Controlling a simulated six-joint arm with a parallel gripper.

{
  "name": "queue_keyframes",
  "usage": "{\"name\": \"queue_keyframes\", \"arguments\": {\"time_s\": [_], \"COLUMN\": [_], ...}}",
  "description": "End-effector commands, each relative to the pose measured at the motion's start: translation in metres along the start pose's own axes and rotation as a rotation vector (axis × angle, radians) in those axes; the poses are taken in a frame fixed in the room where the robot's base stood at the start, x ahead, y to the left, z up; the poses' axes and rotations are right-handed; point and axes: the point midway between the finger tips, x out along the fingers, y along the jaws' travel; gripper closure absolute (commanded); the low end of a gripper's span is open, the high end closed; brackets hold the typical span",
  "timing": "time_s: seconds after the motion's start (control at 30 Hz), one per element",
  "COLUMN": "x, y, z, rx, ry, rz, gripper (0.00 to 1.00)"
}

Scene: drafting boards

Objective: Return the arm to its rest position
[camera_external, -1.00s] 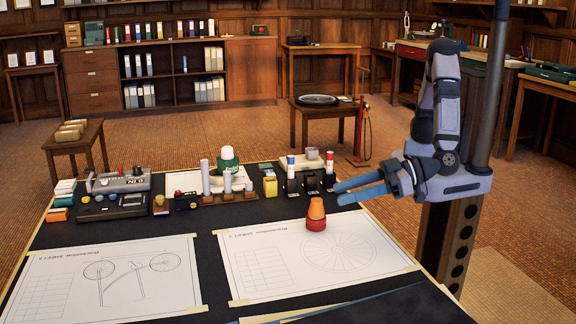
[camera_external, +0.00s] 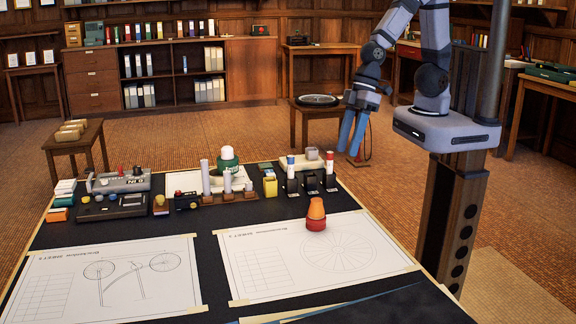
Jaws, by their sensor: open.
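My gripper (camera_external: 352,138) hangs with its blue fingers pointing down, in the air near the table's far right edge in the picture. It is open and nothing shows between its fingers. My arm is raised and bent above its base on the column at the right.
The dark drafting table (camera_external: 215,238) also bears a left sheet (camera_external: 60,290). A small wooden table (camera_external: 318,108) with a dark disc stands behind my gripper.

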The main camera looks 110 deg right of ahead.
Motion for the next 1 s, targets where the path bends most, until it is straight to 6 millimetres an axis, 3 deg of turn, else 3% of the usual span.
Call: {"name": "queue_keyframes", "arguments": {"time_s": [0.03,0.1,0.2,0.33,0.5,1.0], "x": [-0.023,-0.038,-0.056,-0.07,-0.075,-0.075], "y": [0.018,0.038,0.06,0.076,0.082,0.082], "z": [0.013,0.036,0.061,0.081,0.089,0.089], "rx": [0.015,0.024,0.038,0.051,0.056,0.056], "ry": [-0.062,-0.146,-0.238,-0.307,-0.335,-0.335], "rz": [0.03,0.068,0.115,0.152,0.168,0.168], "gripper": [0.55,0.55,0.55,0.55,0.55,0.55]}}
